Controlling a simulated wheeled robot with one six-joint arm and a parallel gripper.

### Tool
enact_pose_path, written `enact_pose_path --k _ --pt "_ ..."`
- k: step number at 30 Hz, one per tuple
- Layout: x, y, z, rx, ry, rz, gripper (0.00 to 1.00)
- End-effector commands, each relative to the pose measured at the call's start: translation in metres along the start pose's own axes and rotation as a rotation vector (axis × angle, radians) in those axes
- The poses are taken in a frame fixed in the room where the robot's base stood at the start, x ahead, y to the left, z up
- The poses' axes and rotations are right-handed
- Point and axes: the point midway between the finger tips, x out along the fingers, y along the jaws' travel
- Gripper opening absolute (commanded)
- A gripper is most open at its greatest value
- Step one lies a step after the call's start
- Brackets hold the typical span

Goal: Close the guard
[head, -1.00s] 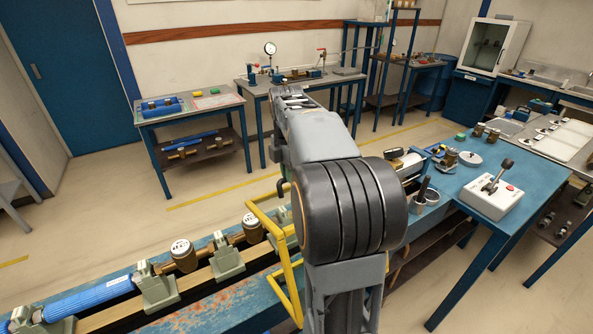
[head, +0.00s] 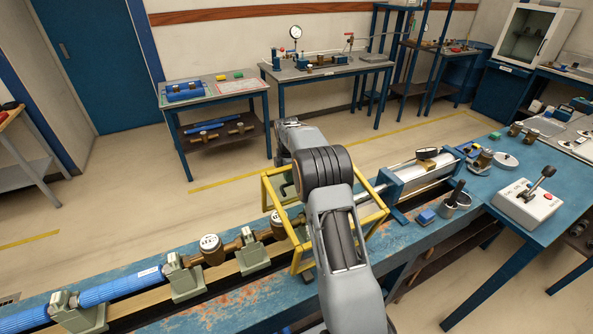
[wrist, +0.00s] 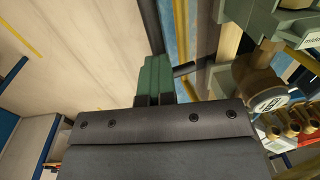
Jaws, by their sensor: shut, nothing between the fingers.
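The guard (head: 370,189) is a yellow bar frame over the blue bench in the head view. It stands around the middle of the meter line, and my arm covers much of it. Whether it is fully down on the bench I cannot tell. My gripper is mostly hidden behind my arm in the head view. In the wrist view its green fingers (wrist: 154,80) are together and hold nothing. A dark bar runs close by the fingertips there; contact cannot be told.
Brass meters (head: 212,249) sit in grey-green clamps on the bench to the left, with a blue pipe (head: 120,288). A silver cylinder (head: 415,168) lies to the right. A white control box with a lever (head: 528,202) stands on the right table.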

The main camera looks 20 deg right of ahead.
Motion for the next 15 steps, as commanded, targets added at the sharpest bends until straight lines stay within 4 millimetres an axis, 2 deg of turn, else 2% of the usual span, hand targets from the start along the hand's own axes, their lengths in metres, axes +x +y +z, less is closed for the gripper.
enact_pose_path --k 2,13,15 --pt "-0.005 -0.0009 0.0003 0.0 -0.001 0.004 0.04" --pt "-0.0021 -0.0036 0.0018 0.0 0.002 -0.008 0.39" --pt "-0.0019 -0.0037 0.0018 0.0 0.002 -0.009 0.41"
